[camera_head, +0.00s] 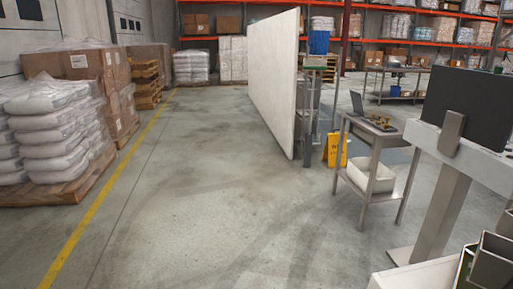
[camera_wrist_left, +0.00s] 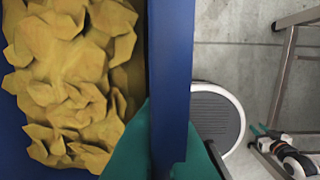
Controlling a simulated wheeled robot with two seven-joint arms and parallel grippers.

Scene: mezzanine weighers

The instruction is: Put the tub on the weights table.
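A blue tub (camera_wrist_left: 172,60) filled with crumpled yellow pieces (camera_wrist_left: 70,80) fills the left half of the left wrist view. My left gripper (camera_wrist_left: 165,150) is shut on its wall, one green finger inside and one outside. The tub and left gripper are outside the head view. The weights table (camera_head: 358,133), a small metal table at right of centre in the head view, carries brass weights (camera_head: 381,124) and a dark laptop (camera_head: 357,104). What seems to be my right gripper (camera_wrist_left: 265,131), with small green tips, shows low right in the wrist view; its opening is unclear.
A white bin (camera_head: 371,175) sits on the table's lower shelf. A yellow floor sign (camera_head: 336,149) and a tall pale partition (camera_head: 273,75) stand left of it. Another blue container (camera_head: 318,42) is behind. A grey stand with a dark screen (camera_head: 470,105) is at right. Open floor lies centre-left.

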